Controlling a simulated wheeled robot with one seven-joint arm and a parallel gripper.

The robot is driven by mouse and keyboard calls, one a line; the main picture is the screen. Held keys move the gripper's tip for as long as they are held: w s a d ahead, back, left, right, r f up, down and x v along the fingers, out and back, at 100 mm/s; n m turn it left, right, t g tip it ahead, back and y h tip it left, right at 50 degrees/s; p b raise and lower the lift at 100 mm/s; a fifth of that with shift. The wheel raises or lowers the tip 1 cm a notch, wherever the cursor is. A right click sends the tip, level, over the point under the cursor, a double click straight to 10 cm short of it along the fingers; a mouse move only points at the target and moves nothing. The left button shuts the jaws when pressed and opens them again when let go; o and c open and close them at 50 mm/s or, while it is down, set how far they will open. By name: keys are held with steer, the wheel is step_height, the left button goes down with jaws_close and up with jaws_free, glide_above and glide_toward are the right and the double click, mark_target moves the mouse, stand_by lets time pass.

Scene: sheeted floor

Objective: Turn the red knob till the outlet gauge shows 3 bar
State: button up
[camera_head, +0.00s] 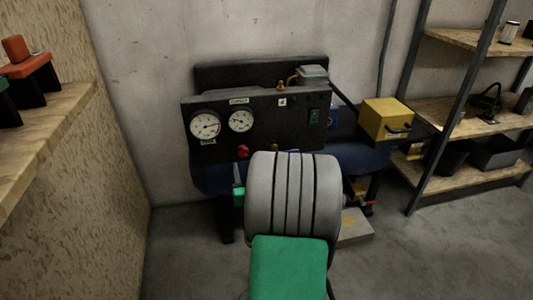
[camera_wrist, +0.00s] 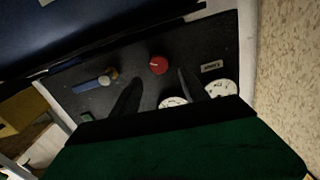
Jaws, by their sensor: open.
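The red knob (camera_head: 243,151) sits low on the black panel (camera_head: 265,104) of the compressor, below two round white gauges. The left gauge (camera_head: 205,125) is larger than the right gauge (camera_head: 241,120); I cannot read their labels or needles surely. In the wrist view the panel appears upside down. There, the red knob (camera_wrist: 158,65) lies just past and between the dark fingertips of my gripper (camera_wrist: 160,76), with no contact visible. The fingers are apart and empty. The gauges are partly hidden by my gripper in that view. My arm hides the gripper in the head view.
A lever with a blue handle (camera_wrist: 90,85) is beside the knob on the panel. A green switch (camera_head: 314,116) is at the panel's right. A yellow box (camera_head: 386,119) stands right of the panel, near shelves (camera_head: 462,112). A wooden ledge (camera_head: 40,130) is at left.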

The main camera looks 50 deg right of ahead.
mark_target(244, 153)
steer(key=p+x, duration=0.2)
steer(key=x, duration=0.5)
steer(key=shift+w+d, duration=0.25)
jaws_close()
stand_by(0.3)
